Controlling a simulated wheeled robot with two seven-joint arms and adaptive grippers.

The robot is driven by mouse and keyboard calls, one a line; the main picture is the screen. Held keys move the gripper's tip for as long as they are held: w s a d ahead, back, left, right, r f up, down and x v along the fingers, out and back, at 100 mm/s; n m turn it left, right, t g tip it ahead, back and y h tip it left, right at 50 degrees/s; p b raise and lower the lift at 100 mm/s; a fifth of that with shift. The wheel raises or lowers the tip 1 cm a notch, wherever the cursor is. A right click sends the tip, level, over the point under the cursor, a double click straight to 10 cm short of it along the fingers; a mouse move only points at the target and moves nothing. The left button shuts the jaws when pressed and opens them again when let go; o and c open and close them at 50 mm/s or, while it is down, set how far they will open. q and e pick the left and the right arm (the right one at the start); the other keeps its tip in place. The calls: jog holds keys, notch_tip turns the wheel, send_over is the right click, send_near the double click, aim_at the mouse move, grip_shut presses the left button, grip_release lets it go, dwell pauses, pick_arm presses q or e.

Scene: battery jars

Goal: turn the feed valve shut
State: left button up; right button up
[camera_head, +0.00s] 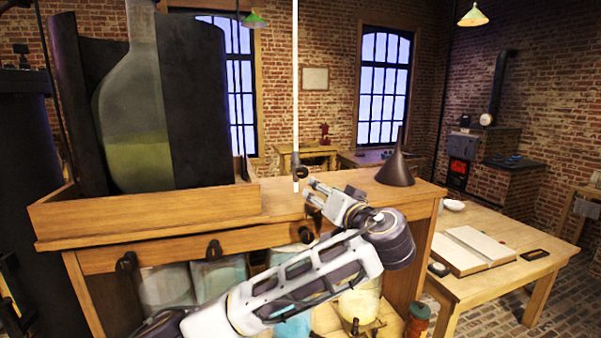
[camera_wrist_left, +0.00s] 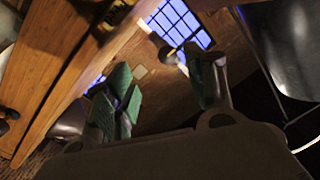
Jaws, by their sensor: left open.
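A thin white vertical tube (camera_head: 295,80) comes down over the wooden bench, with a small dark fitting (camera_head: 302,173) near its lower end. This may be the feed valve; I cannot tell for sure. Several dark knobs (camera_head: 214,250) also stick out along the bench's front. My left gripper (camera_head: 309,194) is open and empty, just right of and below the fitting, apart from it as far as I can tell. In the left wrist view, its green-padded fingers (camera_wrist_left: 160,65) are spread, with a small round grey thing (camera_wrist_left: 168,56) beyond them. My right gripper is out of view.
A large glass flask (camera_head: 135,110) with yellow-green liquid stands in a wooden tray (camera_head: 150,215) at left. A dark funnel (camera_head: 396,168) stands at the bench's right end. Glass jars (camera_head: 220,275) fill the shelf below. A lower table (camera_head: 500,275) holds an open book (camera_head: 470,250).

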aim_at(303, 174)
pick_arm(q)
jog(key=p+x, duration=0.1)
jog(key=x, duration=0.3)
jog(key=r+p+x, duration=0.1)
jog(key=p+x, duration=0.1)
jog(key=x, duration=0.2)
jog(key=r+p+x, duration=0.1)
jog(key=x, duration=0.3)
jog(key=shift+w+a+f, duration=0.1)
jog(key=shift+w, duration=0.15)
jog(key=shift+w+a+p, duration=0.25)
jog(key=shift+w+p, duration=0.15)
jog(key=shift+w, duration=0.15)
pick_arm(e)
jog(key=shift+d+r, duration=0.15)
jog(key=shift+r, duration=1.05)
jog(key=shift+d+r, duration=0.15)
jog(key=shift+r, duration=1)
pick_arm(q)
jog(key=shift+f, duration=0.1)
jog(key=c, duration=1.1)
jog(key=shift+o, duration=0.2)
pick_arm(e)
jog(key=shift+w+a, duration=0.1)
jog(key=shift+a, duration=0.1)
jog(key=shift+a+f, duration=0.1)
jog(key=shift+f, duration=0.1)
